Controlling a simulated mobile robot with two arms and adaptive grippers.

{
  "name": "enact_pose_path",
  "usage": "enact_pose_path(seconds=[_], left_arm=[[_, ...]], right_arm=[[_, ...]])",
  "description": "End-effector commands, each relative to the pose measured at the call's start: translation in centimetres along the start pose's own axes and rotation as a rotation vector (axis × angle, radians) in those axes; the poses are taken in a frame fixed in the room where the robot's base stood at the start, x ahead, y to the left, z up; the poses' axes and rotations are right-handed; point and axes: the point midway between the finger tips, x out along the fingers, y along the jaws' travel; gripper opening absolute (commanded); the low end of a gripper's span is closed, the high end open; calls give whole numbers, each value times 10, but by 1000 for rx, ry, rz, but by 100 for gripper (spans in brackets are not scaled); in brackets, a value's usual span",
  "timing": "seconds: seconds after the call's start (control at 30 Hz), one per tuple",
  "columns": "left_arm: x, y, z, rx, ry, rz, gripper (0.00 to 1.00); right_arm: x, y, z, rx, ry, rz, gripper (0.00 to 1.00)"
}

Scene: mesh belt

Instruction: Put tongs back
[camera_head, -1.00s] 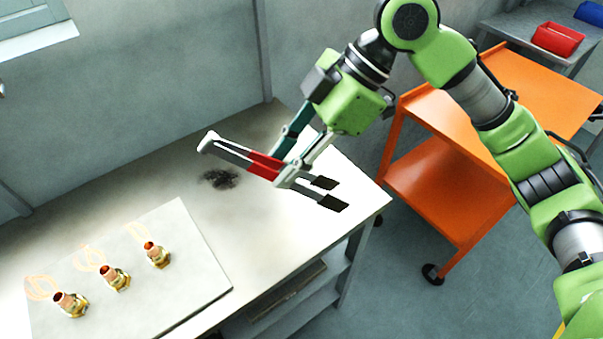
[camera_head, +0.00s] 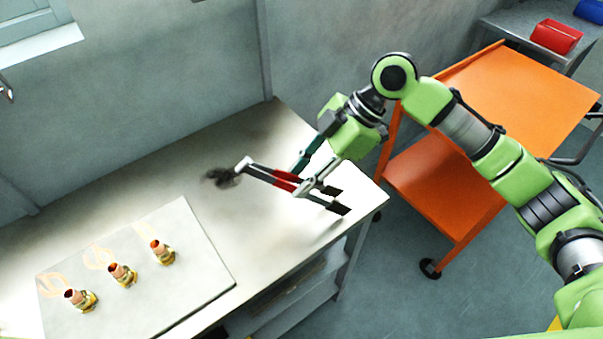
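The tongs (camera_head: 278,181) have grey arms with a red middle part and dark flat tips. They are in my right gripper (camera_head: 302,180), which is shut on them near the middle. The tongs lie over the right part of the light worktable (camera_head: 190,170), with the hinge end at the left and the dark tips at the lower right near the table's edge. I cannot tell whether they touch the tabletop. My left gripper does not show.
A pale board (camera_head: 190,245) on the table bears three brass fittings, one of them here (camera_head: 162,252). A dark smudge (camera_head: 222,178) marks the tabletop by the tongs' hinge. An orange cart (camera_head: 510,100) stands right, with a red bin (camera_head: 556,37) behind it.

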Motion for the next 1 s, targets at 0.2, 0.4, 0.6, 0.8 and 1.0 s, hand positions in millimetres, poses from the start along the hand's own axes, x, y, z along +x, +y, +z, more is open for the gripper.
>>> enact_pose_path(seconds=[0.2,0.4,0.6,0.8,1.0], left_arm=[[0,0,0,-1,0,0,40],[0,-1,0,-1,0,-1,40],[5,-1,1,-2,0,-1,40],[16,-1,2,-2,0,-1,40],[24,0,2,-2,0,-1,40]], right_arm=[[0,0,0,0,0,0,43],[0,0,0,0,0,0,43],[-12,1,0,-1,-1,3,43],[-51,1,1,-1,-1,6,43],[-92,1,0,0,0,4,43]])
